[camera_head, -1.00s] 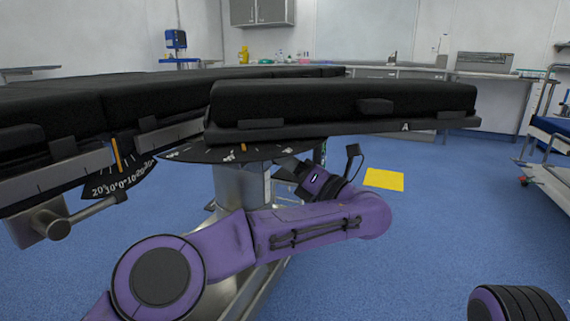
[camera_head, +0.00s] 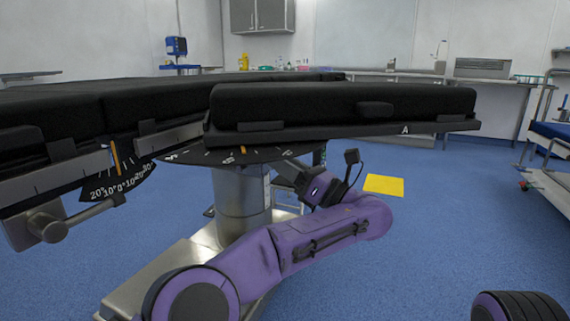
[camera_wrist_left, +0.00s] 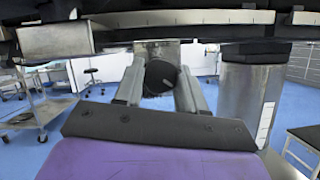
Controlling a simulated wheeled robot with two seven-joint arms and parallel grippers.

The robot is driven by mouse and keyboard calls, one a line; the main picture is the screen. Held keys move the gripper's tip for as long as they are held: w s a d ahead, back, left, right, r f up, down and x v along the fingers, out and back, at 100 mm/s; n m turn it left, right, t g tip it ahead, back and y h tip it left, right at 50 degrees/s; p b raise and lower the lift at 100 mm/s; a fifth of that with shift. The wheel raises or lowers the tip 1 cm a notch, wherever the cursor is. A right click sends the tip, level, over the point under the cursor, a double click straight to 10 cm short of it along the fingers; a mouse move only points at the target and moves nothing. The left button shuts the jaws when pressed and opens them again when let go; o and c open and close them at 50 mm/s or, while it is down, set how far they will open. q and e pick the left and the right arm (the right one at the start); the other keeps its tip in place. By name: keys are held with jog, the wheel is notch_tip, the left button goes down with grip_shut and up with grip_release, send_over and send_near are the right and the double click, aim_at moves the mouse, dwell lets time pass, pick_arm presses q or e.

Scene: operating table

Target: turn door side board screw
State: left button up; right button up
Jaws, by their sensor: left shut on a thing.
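The side board (camera_head: 340,131), a black padded section marked "A", juts out to the right from the operating table (camera_head: 60,115). In the left wrist view a dark round screw knob (camera_wrist_left: 161,76) sits under the table, between the two grey fingers of my left gripper (camera_wrist_left: 160,84). The fingers are shut on it from both sides. In the head view my left gripper (camera_head: 290,170) reaches up under the side board, beside the metal column; its fingertips and the knob are hidden there. My right gripper is out of view.
A metal column (camera_head: 242,205) on a broad base (camera_head: 150,285) stands close to my left arm. Angle scales (camera_head: 118,185) hang under the table edge. A yellow floor mark (camera_head: 384,184) lies behind. The blue floor to the right is open.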

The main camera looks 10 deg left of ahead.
pick_arm(q)
jog(key=o, duration=1.1)
jog(key=shift+c, duration=0.2)
